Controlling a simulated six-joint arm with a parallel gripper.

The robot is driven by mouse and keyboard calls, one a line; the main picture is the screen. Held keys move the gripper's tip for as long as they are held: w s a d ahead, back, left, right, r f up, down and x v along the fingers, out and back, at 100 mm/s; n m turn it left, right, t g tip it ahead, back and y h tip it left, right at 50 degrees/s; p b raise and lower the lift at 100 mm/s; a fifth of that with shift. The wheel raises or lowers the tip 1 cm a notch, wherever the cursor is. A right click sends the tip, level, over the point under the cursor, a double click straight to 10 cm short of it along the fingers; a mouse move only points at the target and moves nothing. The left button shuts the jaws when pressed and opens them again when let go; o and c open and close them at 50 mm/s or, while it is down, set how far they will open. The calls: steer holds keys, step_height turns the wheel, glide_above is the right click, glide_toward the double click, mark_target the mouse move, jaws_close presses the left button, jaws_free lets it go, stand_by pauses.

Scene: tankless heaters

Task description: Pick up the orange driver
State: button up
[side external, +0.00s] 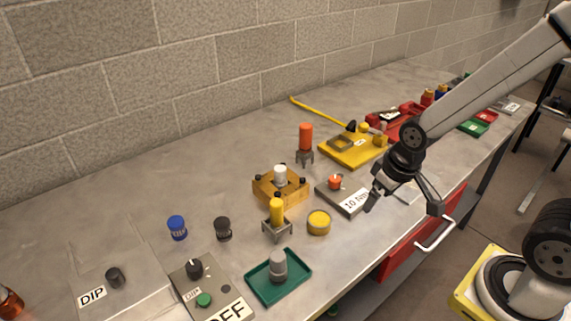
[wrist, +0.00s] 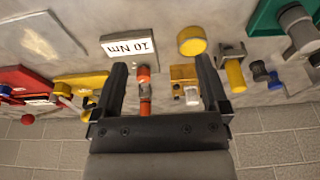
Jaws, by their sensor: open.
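The orange driver (side external: 306,136) stands upright in a small grey stand (side external: 305,157) toward the back of the bench. In the wrist view the driver (wrist: 145,107) appears between my fingers, nearer the left one, with its stand (wrist: 147,90) above it in the picture. My gripper (side external: 403,204) is open and empty above the bench's front part, to the right of the driver and apart from it. In the wrist view both fingers of my gripper (wrist: 162,68) show wide apart.
A grey block labelled 10 Nm (side external: 352,198) with an orange knob (side external: 335,182) lies between driver and gripper. A yellow tray (side external: 352,152) is right of the driver. A wooden block (side external: 266,189) and a yellow driver (side external: 276,210) stand in front of it. The wall is behind.

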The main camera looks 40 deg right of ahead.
steer(key=w+d+r+n, duration=0.2)
steer(key=w, duration=0.7)
steer(key=w+d+r+n, duration=0.1)
steer(key=w+n, duration=0.1)
steer(key=w, duration=0.6)
steer(key=n+g+y, duration=0.1)
steer(key=n, duration=0.3)
glide_above(306, 125)
steer(key=s, duration=0.2)
steer(key=shift+s+d+r, duration=0.1)
steer(key=shift+r, duration=0.25)
steer(key=shift+w+d+n, duration=0.35)
steer(key=shift+w+n, duration=0.15)
steer(key=shift+w, duration=0.05)
steer(key=shift+w+a+f, duration=0.1)
steer(key=shift+f, duration=0.55)
steer(key=shift+w+a+f, duration=0.1)
steer(key=shift+f, duration=0.55)
steer(key=shift+w+a+f, duration=0.1)
steer(key=shift+w+f, duration=0.05)
steer(key=shift+f, duration=0.7)
steer(key=shift+w+a+f, duration=0.1)
steer(key=shift+w+f, duration=0.05)
steer(key=shift+f, duration=0.65)
steer(key=shift+w+a+f, duration=0.1)
steer(key=shift+w+f, duration=0.05)
steer(key=shift+f, duration=0.7)
jaws_close()
